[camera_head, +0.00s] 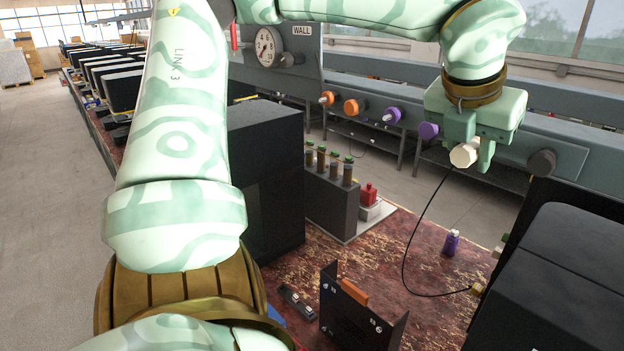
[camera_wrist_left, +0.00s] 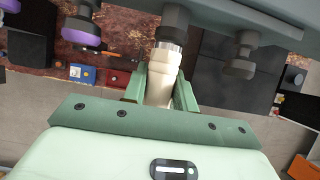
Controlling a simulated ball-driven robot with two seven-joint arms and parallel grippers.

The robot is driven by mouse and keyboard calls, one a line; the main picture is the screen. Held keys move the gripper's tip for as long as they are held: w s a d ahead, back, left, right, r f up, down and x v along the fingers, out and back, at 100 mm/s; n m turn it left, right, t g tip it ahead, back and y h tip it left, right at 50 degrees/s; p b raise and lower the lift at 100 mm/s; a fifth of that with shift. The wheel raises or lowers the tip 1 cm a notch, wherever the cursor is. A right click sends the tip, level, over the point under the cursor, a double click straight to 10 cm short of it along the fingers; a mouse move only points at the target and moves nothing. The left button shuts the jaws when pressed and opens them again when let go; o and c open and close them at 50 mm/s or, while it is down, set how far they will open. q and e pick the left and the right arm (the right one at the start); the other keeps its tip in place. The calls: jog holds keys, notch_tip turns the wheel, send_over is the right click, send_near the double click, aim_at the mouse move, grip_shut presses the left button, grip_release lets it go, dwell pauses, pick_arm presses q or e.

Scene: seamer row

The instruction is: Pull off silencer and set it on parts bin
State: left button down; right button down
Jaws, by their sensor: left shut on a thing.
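My left gripper (camera_head: 470,158) is at the upper right of the head view, in front of a grey rail. It is shut on a cream faceted silencer (camera_head: 463,155). In the left wrist view the silencer (camera_wrist_left: 160,80) sits between the two green fingers. Its upper end meets a shiny metal collar (camera_wrist_left: 168,46) below a dark fitting (camera_wrist_left: 174,20), with no clear gap between them. I cannot tell for certain which thing is the parts bin; a blue object (camera_head: 276,313) shows only partly behind my arm. My right gripper is not in view.
Orange and purple knobs (camera_head: 393,116) and a dark knob (camera_head: 541,162) line the rail. A purple bottle (camera_head: 451,243), a black bracket (camera_head: 335,304) and a black cable (camera_head: 404,262) are on the mottled red worktop (camera_head: 400,232). Black boxes stand at left and right.

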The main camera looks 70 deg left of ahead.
aim_at(459, 162)
pick_arm(q)
jog(key=shift+s+f, duration=0.15)
jog(key=shift+s+d, duration=0.1)
jog(key=shift+s+d+b, duration=0.25)
jog(key=shift+s+b, duration=0.3)
jog(key=shift+s, duration=0.15)
jog(key=shift+s+d+b, duration=0.2)
jog(key=shift+s+b, duration=0.4)
jog(key=shift+s, duration=0.2)
jog(key=shift+s+d, duration=0.2)
jog(key=shift+s, duration=0.4)
jog(key=shift+a, duration=0.1)
